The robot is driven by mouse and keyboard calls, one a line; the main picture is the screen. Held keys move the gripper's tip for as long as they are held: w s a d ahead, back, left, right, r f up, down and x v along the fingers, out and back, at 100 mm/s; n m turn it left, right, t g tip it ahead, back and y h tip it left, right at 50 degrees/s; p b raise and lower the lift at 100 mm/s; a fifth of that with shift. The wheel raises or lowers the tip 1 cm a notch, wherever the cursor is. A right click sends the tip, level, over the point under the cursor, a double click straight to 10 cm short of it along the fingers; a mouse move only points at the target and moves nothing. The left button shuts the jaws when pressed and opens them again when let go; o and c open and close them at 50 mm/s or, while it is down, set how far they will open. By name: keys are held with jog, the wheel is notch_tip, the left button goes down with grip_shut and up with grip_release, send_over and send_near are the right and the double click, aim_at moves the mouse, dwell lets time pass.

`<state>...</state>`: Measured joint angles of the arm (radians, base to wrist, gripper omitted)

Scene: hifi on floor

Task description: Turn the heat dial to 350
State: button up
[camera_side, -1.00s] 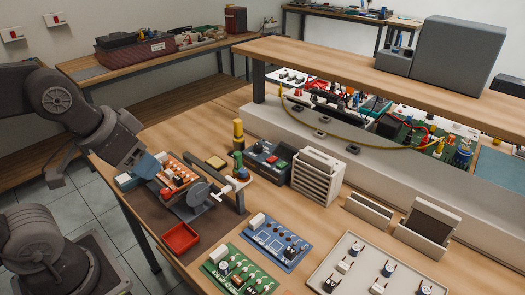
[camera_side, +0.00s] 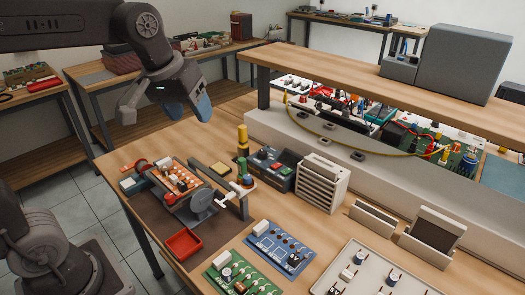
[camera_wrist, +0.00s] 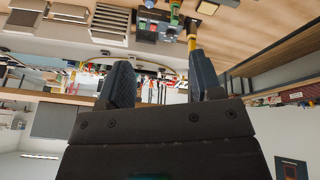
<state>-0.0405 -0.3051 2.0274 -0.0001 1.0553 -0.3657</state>
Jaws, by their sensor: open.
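A dark control unit (camera_side: 272,168) with small red and green parts on its face stands on the workbench, left of a white slatted rack. It also shows at the top of the wrist view (camera_wrist: 150,27). I cannot make out the heat dial or any number on it. My gripper (camera_side: 189,113) is open and empty, raised in the air above and left of the unit. In the wrist view, its two dark fingers (camera_wrist: 161,85) stand apart with nothing between them.
A yellow and green post (camera_side: 242,142) stands just left of the unit. The white slatted rack (camera_side: 320,185) is on its right. A fixture with a grey disc (camera_side: 201,198) and a red tray (camera_side: 184,243) lie in front. A raised shelf (camera_side: 380,85) spans behind.

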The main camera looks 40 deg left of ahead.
jog(key=w+a+n+g, duration=0.15)
jog(key=w+n, duration=0.25)
jog(key=w, duration=0.7)
jog(key=n+g, duration=0.3)
jog(key=n, duration=0.6)
send_over(263, 152)
notch_tip(263, 152, down, 14)
notch_tip(263, 152, down, 14)
jog(key=shift+a, duration=0.1)
jog(key=shift+c, duration=0.4)
jog(key=c, duration=0.8)
jog(key=shift+c, duration=0.2)
